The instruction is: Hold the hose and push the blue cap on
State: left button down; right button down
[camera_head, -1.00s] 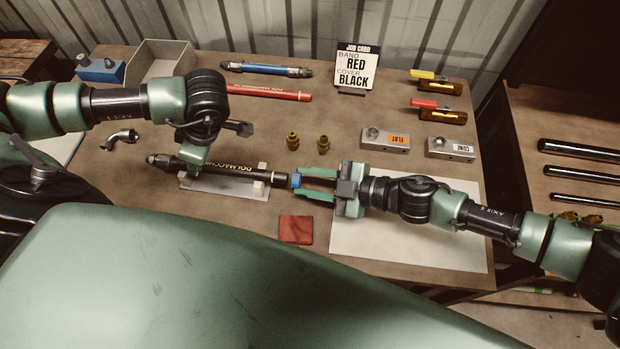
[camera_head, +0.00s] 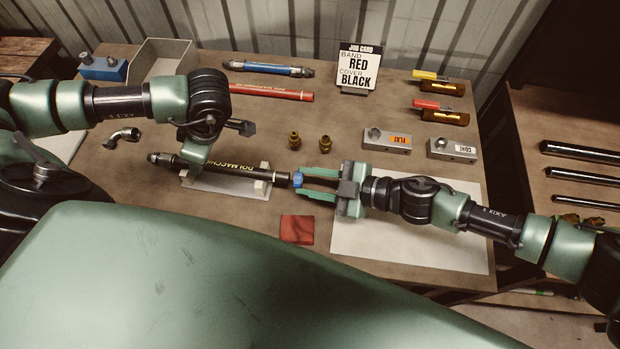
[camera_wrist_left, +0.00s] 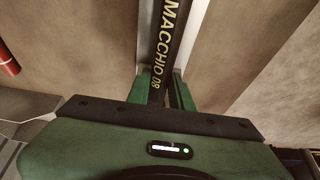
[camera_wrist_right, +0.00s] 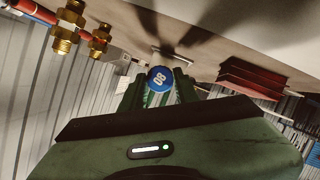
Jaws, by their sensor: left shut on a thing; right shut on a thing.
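The black hose (camera_head: 225,167) with yellow lettering lies along a pale cradle (camera_head: 228,187) on the table, a metal fitting at its left end. In the right wrist view the cap (camera_wrist_right: 161,79) shows a round blue face with white figures. Whether the cap is seated on the hose cannot be told.
A red block (camera_head: 297,229) lies in front of the cap. Two brass fittings (camera_head: 295,141) stand behind it. A white sheet (camera_head: 410,245) lies under my right arm. Behind are a red hose (camera_head: 270,92), a blue hose (camera_head: 268,68) and the job card (camera_head: 357,68).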

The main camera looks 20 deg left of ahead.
jog(key=shift+s+a, duration=0.2)
jog(key=shift+a, duration=0.4)
jog(key=shift+s+a, duration=0.2)
jog(key=shift+a, duration=0.4)
jog(key=c, duration=1)
grip_release()
jog(key=shift+o, duration=0.2)
jog(key=shift+w+d+r, duration=0.15)
jog(key=shift+d, duration=0.3)
jog(key=v, duration=1.1)
jog(key=shift+r, duration=0.1)
pick_arm(q)
jog(key=c, duration=1.2)
grip_release()
jog(key=shift+o, duration=0.2)
